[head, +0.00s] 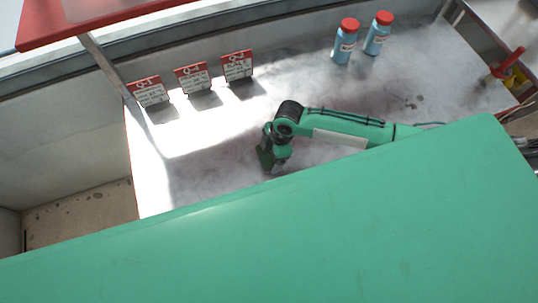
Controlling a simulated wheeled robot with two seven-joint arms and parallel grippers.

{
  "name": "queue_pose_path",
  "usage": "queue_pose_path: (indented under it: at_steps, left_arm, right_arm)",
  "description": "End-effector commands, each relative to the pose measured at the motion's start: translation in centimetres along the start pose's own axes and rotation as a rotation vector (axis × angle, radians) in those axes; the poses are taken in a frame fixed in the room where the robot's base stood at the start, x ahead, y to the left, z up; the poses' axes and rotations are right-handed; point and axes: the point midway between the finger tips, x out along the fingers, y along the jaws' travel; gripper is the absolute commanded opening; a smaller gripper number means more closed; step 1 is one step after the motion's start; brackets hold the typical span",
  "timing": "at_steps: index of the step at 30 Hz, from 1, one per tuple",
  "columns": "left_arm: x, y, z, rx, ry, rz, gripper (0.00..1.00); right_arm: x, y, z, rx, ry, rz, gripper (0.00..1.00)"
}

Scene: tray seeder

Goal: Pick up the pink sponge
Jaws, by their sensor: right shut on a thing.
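My right gripper (272,160) is at the middle of the view, low over the pale, smoky-patterned worktop (215,150). It points down at the end of my green right arm, which comes in from the right. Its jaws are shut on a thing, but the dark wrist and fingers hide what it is. I see no pink sponge anywhere in this view. My left gripper is not in view. A large green surface fills the lower part of the picture and hides the near part of the worktop.
Two blue bottles with red caps, one left (344,41) and one right (378,33), stand at the back. Three red-topped cards, left (149,93), middle (193,78) and right (237,66), stand along the back left. A red-and-yellow item (511,68) is at the right edge. The worktop between is clear.

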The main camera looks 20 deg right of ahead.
Motion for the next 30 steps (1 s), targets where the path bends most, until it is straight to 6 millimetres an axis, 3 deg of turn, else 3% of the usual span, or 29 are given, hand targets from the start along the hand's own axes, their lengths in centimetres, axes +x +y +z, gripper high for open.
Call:
queue_pose_path:
  at_steps: [6, 11, 24, 30]
  left_arm:
    - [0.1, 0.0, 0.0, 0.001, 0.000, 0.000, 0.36]
    - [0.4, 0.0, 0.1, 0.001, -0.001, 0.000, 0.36]
    - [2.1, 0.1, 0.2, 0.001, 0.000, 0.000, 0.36]
    - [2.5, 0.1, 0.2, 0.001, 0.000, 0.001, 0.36]
  right_arm:
    - [-0.4, 0.1, -0.1, 0.000, 0.000, 0.001, 0.61]
    - [-2.0, 0.1, -0.5, -0.001, 0.001, 0.003, 0.61]
    - [-13.1, 0.2, -3.7, -0.002, 0.002, 0.006, 0.61]
    - [-17.0, 0.1, -4.7, -0.003, 0.001, 0.003, 0.61]
